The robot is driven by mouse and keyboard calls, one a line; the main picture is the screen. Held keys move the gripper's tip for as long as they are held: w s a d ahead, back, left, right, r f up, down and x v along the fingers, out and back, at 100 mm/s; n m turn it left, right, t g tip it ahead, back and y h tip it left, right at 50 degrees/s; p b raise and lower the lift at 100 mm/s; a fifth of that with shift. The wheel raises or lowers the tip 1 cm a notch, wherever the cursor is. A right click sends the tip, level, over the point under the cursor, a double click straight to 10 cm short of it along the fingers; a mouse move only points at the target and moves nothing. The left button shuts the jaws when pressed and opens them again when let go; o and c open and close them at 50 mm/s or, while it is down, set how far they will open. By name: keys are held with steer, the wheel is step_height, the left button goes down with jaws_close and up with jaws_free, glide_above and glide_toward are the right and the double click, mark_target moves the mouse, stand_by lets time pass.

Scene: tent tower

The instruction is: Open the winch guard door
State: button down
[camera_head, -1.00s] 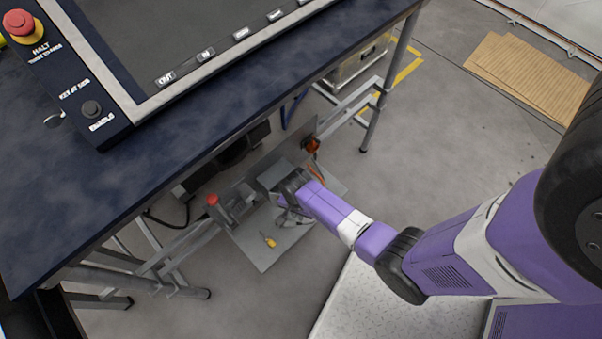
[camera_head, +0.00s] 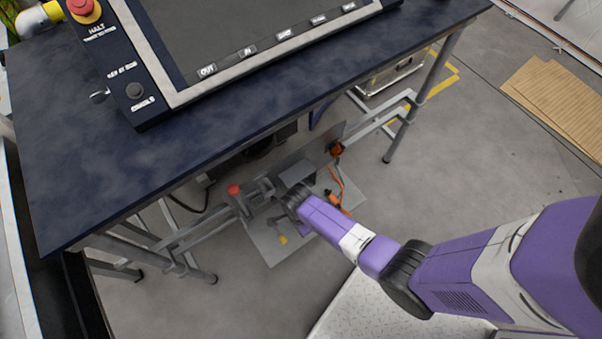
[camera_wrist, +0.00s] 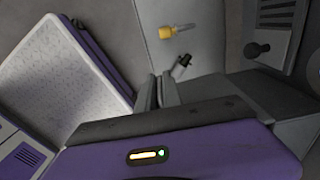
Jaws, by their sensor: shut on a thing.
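The winch guard door appears to be the grey panel (camera_head: 297,171) under the table, between a red-topped knob (camera_head: 234,189) and an orange part. In the wrist view a broad grey panel (camera_wrist: 215,91) lies just right of the fingers. My gripper (camera_head: 291,203) is low under the table's front edge, against the winch assembly. In the wrist view my gripper (camera_wrist: 156,92) is nearly closed, with a short dark cylinder with a metal end (camera_wrist: 180,66) just past its tips. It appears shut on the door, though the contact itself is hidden.
A yellow-handled tool (camera_wrist: 167,32) lies on the grey plate (camera_head: 270,248) below. The dark blue table (camera_head: 215,135) overhangs from above, with metal legs (camera_head: 425,95) around.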

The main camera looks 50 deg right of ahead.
steer(key=shift+s+f, duration=0.1)
steer(key=shift+s, duration=0.1)
steer(key=c, duration=1.5)
jaws_free()
steer(key=shift+w, duration=0.1)
steer(key=shift+r+p, duration=0.9)
steer(key=shift+r, duration=3.05)
